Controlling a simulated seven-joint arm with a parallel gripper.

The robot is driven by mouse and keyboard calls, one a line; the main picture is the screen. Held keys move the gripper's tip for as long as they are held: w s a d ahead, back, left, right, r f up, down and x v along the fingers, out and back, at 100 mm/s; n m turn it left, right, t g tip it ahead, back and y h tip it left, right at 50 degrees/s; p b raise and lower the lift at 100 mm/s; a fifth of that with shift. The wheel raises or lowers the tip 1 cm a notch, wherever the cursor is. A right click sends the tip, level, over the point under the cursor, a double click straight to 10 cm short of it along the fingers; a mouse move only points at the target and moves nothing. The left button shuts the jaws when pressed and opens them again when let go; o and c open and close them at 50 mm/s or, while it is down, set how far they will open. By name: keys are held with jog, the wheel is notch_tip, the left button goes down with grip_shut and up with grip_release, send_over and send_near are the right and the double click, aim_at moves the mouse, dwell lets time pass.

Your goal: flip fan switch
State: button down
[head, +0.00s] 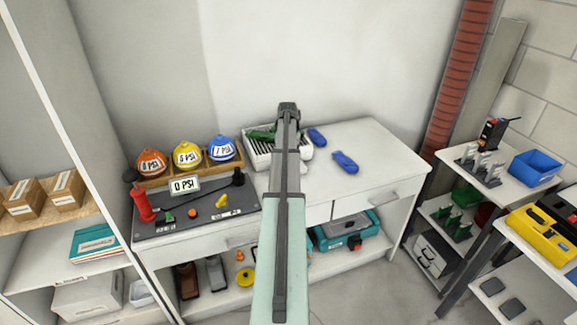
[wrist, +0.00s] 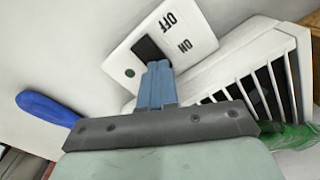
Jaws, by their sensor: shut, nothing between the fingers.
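A white switch plate (wrist: 185,28) marked OFF and ON shows in the wrist view, with a dark switch opening (wrist: 150,50) and a green dot (wrist: 129,73). It joins a white slatted fan housing (wrist: 230,62), which also shows in the head view (head: 258,155) on the counter, partly behind my arm. My gripper (wrist: 157,66) is shut and empty, its blue-grey fingertips over the lower part of the dark opening. I cannot tell whether they touch it. The fingers hide part of the switch. In the head view my gripper (head: 288,108) appears over the housing's right side.
Two blue-handled objects (head: 345,161) (head: 317,137) lie right of the fan on the white counter (head: 375,140). A green object (wrist: 297,137) is beside the housing. Orange, yellow and blue domes (head: 187,154) and a grey control panel (head: 200,215) stand left. The counter's right part is clear.

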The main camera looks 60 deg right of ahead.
jog(key=shift+f, duration=0.25)
jog(key=shift+r, duration=0.1)
dwell(0.3)
jog(key=shift+r, duration=3.4)
